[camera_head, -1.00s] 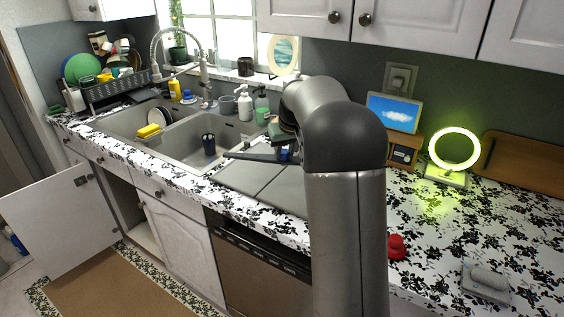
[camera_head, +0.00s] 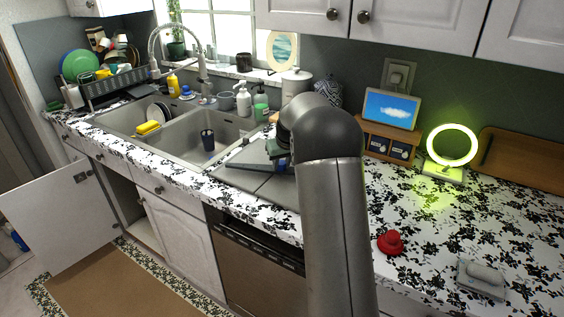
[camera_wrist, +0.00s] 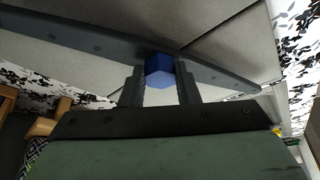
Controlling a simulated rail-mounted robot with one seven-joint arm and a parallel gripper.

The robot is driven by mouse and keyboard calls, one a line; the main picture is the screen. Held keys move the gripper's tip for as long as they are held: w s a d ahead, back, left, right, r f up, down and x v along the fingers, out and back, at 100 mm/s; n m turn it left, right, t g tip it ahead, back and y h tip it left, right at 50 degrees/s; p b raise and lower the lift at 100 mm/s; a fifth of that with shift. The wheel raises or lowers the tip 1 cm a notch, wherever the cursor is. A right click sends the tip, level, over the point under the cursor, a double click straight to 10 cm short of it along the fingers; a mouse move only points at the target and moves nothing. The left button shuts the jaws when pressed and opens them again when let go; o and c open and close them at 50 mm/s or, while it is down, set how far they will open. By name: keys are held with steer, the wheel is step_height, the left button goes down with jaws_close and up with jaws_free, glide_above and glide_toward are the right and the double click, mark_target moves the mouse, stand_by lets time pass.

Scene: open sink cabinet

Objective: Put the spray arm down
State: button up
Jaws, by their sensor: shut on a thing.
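The spray arm (camera_wrist: 85,40) is a long dark grey bar with a blue hub (camera_wrist: 159,70) at its middle. My gripper (camera_wrist: 160,90) is shut on it at the hub, one finger on each side, in the wrist view. The bar lies across the view close over grey panels; I cannot tell whether it touches them. In the head view the spray arm (camera_head: 248,166) shows as a dark strip over the grey panels right of the sink. My own arm hides its right part and most of the gripper there.
The grey panels (camera_head: 275,190) lie on the patterned counter. The double sink (camera_head: 175,140) is to the left, with a dark cup (camera_head: 207,139) in it. Bottles stand behind the panels. A wooden box (camera_head: 390,146), lit ring (camera_head: 452,147) and red object (camera_head: 390,242) are right.

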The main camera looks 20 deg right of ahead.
steer(key=o, duration=1)
steer(key=shift+r, duration=0.3)
steer(key=v, duration=1.2)
steer(key=s+a+f+g, duration=0.1)
steer(key=s+a+f, duration=0.1)
steer(key=s+a, duration=0.65)
steer(key=s+a+f+g, duration=0.1)
steer(key=s+a+f, duration=0.1)
steer(key=s+a, duration=0.65)
steer(key=s+a+f, duration=0.1)
steer(key=s+f, duration=0.1)
steer(key=s, duration=0.4)
steer(key=s+a+f+g, duration=0.1)
steer(key=s+f, duration=0.2)
steer(key=s, duration=0.4)
steer(key=s+a+f+n+g, duration=0.1)
steer(key=s+f, duration=0.1)
steer(key=s, duration=0.5)
steer(key=shift+f+b, duration=0.3)
steer(key=shift+b, duration=0.1)
